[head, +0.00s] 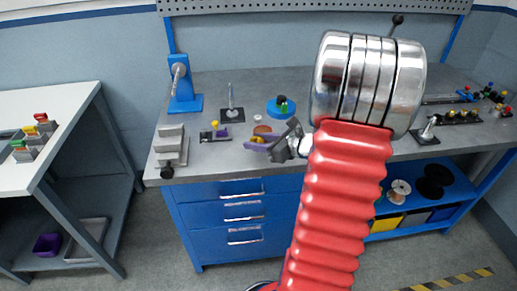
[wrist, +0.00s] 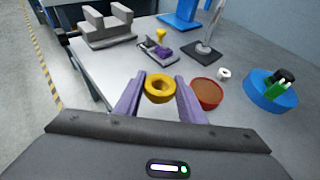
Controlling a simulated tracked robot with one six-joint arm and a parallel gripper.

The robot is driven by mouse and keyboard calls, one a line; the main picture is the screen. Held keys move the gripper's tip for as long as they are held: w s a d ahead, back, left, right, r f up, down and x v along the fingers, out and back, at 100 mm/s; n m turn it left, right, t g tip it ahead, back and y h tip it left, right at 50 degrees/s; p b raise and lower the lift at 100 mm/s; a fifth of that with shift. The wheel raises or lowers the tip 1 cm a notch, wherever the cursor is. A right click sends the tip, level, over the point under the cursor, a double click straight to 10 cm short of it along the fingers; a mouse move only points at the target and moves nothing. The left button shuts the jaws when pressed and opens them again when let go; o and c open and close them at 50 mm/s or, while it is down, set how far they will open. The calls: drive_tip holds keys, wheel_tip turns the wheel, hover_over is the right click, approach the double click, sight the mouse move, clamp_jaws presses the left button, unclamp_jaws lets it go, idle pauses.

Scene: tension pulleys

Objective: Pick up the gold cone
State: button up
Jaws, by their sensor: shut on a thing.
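The gold cone (wrist: 160,88) shows in the wrist view as a yellow-gold round piece with a hole in its top. My gripper (wrist: 159,92) has purple fingers, one on each side of the gold cone, and is shut on it. In the head view my gripper (head: 258,141) is over the front part of the grey bench, and the gold cone is small and mostly hidden by the fingers. I cannot tell whether the cone touches the bench top.
A reddish-brown dish (wrist: 206,93) and a small white ring (wrist: 224,74) sit right of the gripper. A blue round holder (wrist: 270,92) stands farther right. A grey vise (wrist: 105,27) is at the left; a small purple-and-yellow fixture (wrist: 159,48) is beyond the cone.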

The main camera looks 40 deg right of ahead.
drive_tip(key=shift+r, duration=2.75)
